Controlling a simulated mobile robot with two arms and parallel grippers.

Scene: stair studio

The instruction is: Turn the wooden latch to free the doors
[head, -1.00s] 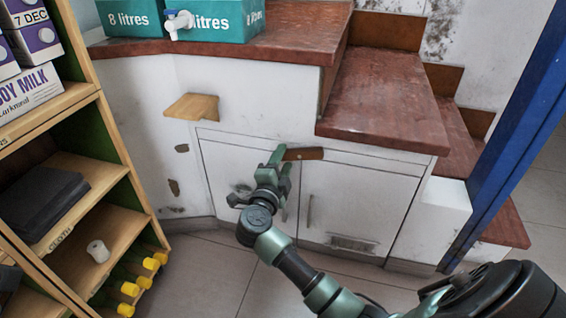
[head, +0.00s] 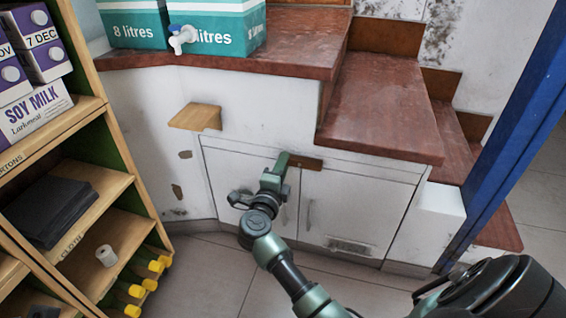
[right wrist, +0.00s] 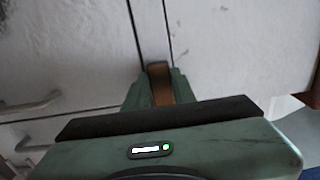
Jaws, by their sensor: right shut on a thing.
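The brown wooden latch (head: 306,163) lies roughly level across the top of the two white cupboard doors. Its right part shows in the head view; my gripper hides its left end. The left door (head: 228,170) and the right door (head: 362,205) are closed, each with a metal handle. My right gripper (head: 281,161) is at the latch's left end. In the right wrist view the latch (right wrist: 158,69) sits between the fingers of my right gripper (right wrist: 156,85), which are shut on it. My left gripper is in neither view.
A small wooden ledge (head: 196,116) juts from the wall left of the doors. The red-brown counter (head: 290,62) and steps overhang above. A shelf unit (head: 110,190) with cartons stands at left and a blue post (head: 510,140) at right. Tiled floor lies open in front.

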